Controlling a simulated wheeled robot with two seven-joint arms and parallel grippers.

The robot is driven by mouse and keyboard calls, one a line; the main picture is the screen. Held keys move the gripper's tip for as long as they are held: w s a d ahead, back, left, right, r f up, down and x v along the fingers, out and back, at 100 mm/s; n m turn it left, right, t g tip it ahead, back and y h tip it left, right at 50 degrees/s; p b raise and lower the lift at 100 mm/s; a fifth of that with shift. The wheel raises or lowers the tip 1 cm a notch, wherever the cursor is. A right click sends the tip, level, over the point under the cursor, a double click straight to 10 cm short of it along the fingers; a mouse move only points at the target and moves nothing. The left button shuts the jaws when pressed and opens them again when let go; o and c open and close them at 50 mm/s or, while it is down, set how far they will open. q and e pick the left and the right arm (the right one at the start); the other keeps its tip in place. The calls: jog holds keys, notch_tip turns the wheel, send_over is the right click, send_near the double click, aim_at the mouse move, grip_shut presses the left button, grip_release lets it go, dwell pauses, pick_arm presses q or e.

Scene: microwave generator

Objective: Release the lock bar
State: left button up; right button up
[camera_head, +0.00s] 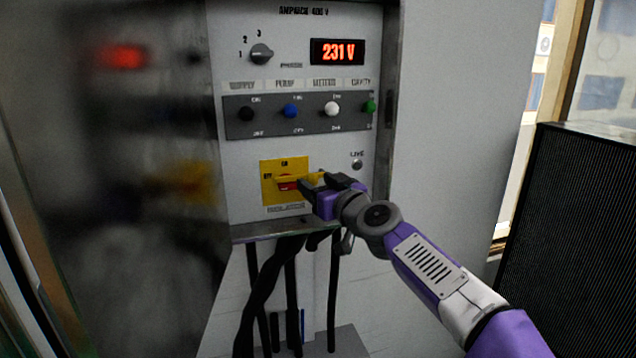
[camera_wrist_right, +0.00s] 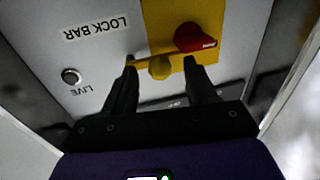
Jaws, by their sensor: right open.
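The yellow isolator plate (camera_head: 270,196) is low on the panel, with a red knob (camera_head: 288,186) on it. A thin yellow bar (camera_head: 316,178) reaches right from the knob toward my right gripper (camera_head: 320,184). In the right wrist view, the lock bar (camera_wrist_right: 144,59) runs between the open fingers, with a small yellow knob (camera_wrist_right: 160,70) below it. The red knob also shows there (camera_wrist_right: 193,38), above the right-hand finger. The fingers straddle the bar; I cannot tell whether they touch it. My left gripper is not in view.
The panel (camera_head: 230,150) carries a voltage display (camera_head: 337,52), a phase selector (camera_head: 261,54) and a row of coloured switches (camera_head: 291,111). A LIVE lamp (camera_head: 357,165) is just above my right gripper. Black cables (camera_head: 290,280) hang below. A reflective door (camera_head: 120,170) stands left.

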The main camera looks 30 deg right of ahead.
jog(key=shift+w, duration=0.25)
jog(key=shift+c, duration=0.2)
grip_shut()
jog(key=shift+d, duration=0.1)
